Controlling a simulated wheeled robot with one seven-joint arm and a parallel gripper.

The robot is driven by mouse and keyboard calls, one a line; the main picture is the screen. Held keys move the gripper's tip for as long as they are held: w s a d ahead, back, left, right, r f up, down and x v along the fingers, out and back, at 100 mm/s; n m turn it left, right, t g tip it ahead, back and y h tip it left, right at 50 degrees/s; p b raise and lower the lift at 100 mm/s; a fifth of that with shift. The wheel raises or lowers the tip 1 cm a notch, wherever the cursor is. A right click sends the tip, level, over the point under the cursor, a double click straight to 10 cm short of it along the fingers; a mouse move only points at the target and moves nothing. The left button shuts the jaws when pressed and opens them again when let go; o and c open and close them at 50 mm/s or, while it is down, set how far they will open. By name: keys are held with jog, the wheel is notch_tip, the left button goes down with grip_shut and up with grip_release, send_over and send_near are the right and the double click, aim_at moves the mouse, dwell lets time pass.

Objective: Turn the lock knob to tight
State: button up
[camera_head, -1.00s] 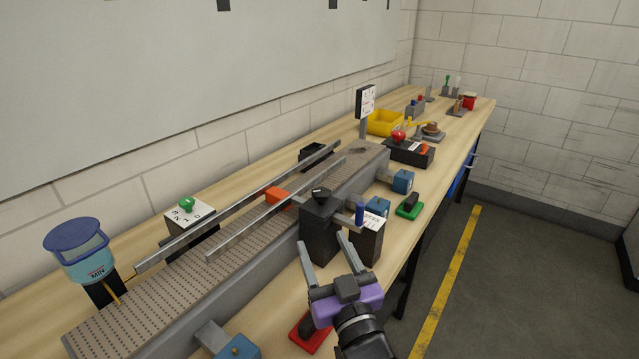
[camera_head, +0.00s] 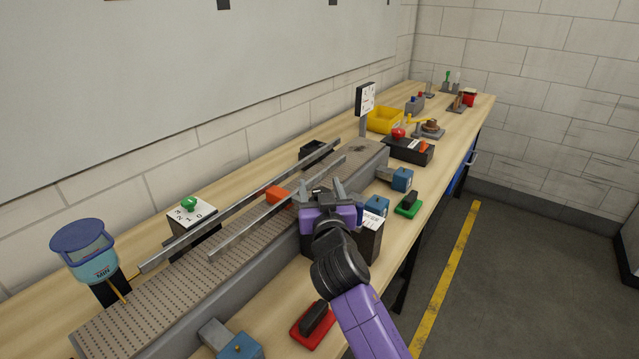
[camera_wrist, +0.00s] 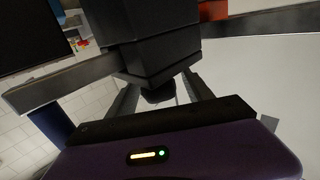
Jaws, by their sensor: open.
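My gripper (camera_head: 324,188) is open, above the black print-head box (camera_head: 305,240) beside the conveyor, and covers most of that box and its top in the head view. In the wrist view, a dark stepped block (camera_wrist: 155,35) stands in front of my gripper (camera_wrist: 160,88). A small black knob (camera_wrist: 158,96) at its end lies between the two fingers, with a gap visible at the right. I cannot tell whether a finger touches it. No tight or loose marking is readable. A white label (camera_head: 372,220) shows on the neighbouring black box.
Two metal rails (camera_head: 240,225) run along the conveyor (camera_head: 150,315), with an orange block (camera_head: 277,194) near them. Blue boxes (camera_head: 402,179), a green-based switch (camera_head: 408,206) and a red-based switch (camera_head: 313,325) stand along the front side.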

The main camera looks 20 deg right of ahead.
jog(key=shift+w+d, duration=0.1)
jog(key=shift+w, duration=0.6)
grip_shut()
jog(key=shift+f, duration=0.1)
jog(key=h+b, duration=0.1)
jog(key=b, duration=0.2)
jog(key=shift+f+m+b, duration=0.2)
jog(key=shift+m+b, duration=0.15)
jog(key=shift+m, duration=0.05)
jog(key=m+h+b, duration=0.1)
jog(key=b, duration=0.1)
jog(key=m+g+h+b, duration=0.1)
jog(key=h+b, duration=0.1)
jog(key=b, duration=0.1)
jog(key=shift+d+r, duration=0.15)
jog(key=shift+d, duration=0.15)
jog(key=shift+s+d+r+g+h, duration=0.15)
jog(key=shift+g+h, duration=0.15)
jog(key=shift+h, duration=0.1)
